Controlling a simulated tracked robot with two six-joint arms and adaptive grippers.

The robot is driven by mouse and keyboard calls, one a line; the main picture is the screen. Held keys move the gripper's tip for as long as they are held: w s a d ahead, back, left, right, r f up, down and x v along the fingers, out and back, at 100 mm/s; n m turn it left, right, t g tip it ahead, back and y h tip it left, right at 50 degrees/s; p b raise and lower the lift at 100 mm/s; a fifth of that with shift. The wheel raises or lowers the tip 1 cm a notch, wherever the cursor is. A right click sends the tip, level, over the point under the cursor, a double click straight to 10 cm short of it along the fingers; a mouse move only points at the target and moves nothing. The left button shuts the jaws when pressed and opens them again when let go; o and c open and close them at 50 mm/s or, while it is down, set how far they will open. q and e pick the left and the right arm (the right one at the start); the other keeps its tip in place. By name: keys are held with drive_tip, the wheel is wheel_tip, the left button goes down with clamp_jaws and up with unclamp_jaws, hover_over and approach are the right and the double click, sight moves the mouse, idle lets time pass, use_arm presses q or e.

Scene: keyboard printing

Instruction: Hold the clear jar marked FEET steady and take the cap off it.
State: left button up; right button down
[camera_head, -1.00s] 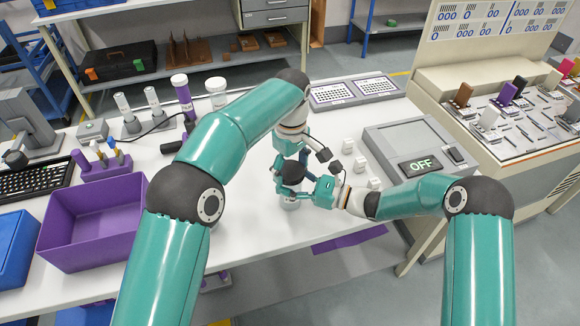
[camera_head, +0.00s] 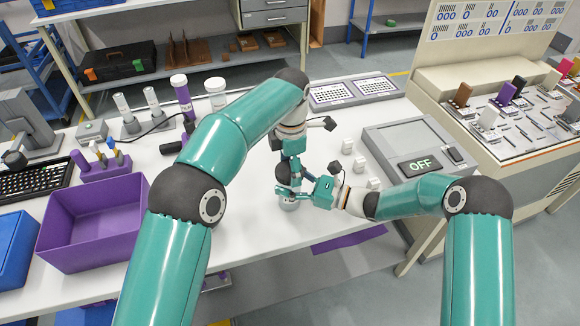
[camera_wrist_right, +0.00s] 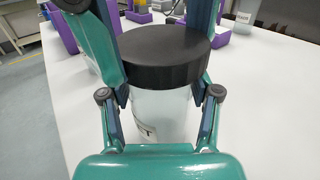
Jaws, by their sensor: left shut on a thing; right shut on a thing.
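The clear jar (camera_head: 289,204) stands upright on the white table, mostly hidden by my grippers in the head view. My right gripper (camera_head: 298,192) is shut on the jar's body from the right, below the cap. My left gripper (camera_head: 290,172) points down from above and is shut on the cap; its teal fingers show on both sides of the cap in the wrist view.
A purple bin (camera_head: 92,225) and a blue bin (camera_head: 14,250) stand at the left. Several small white keycaps lie right of the grippers, near a grey device (camera_head: 415,150) reading OFF. White bottles stand at the back.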

use_arm(q)
drive_tip(key=shift+r, duration=0.15)
drive_tip(key=shift+r, duration=0.95)
drive_tip(key=shift+r, duration=2.05)
use_arm(e)
drive_tip(key=shift+c, duration=0.9)
unclamp_jaws()
drive_tip(key=shift+d, duration=0.15)
